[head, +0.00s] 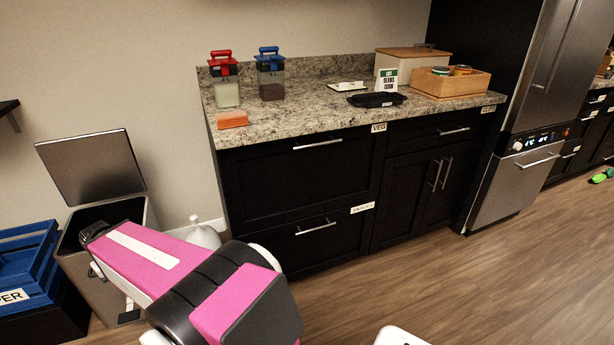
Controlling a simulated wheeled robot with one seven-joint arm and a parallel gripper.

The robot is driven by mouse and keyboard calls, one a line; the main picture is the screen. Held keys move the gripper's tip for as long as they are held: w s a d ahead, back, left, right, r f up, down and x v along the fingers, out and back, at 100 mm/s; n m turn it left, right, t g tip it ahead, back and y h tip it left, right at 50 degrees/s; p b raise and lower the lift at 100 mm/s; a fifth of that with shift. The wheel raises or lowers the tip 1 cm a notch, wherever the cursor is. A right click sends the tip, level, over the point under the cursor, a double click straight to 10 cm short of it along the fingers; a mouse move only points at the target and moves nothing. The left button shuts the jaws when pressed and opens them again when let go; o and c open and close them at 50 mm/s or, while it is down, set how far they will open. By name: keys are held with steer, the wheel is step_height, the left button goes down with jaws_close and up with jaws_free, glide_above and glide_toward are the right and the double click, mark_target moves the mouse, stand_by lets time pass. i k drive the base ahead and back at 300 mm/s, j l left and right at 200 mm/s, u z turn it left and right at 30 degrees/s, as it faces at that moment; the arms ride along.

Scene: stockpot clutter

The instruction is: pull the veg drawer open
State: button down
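The veg drawer (290,180) is the wide black upper front on the left of the counter cabinet, with a VEG label (379,127) at its top right corner. It is shut, flush with the cabinet. Its silver bar handle (318,144) runs level near its top edge, and nothing touches it. My pink and black arm reaches from the bottom middle up to the left. Its dark far end (96,232) is over the metal bin, well left of the drawer and apart from it. I cannot make out fingers there.
Below is another shut drawer (270,235) with a bar handle. The granite counter (310,118) holds lidded jars, an orange block, a black tray and a wooden box (450,82). An open-lidded bin (150,212) and blue crates (30,265) stand left. Floor right of my arm is mostly clear.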

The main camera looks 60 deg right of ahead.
mark_target(266, 185)
steer(key=z, duration=2.5)
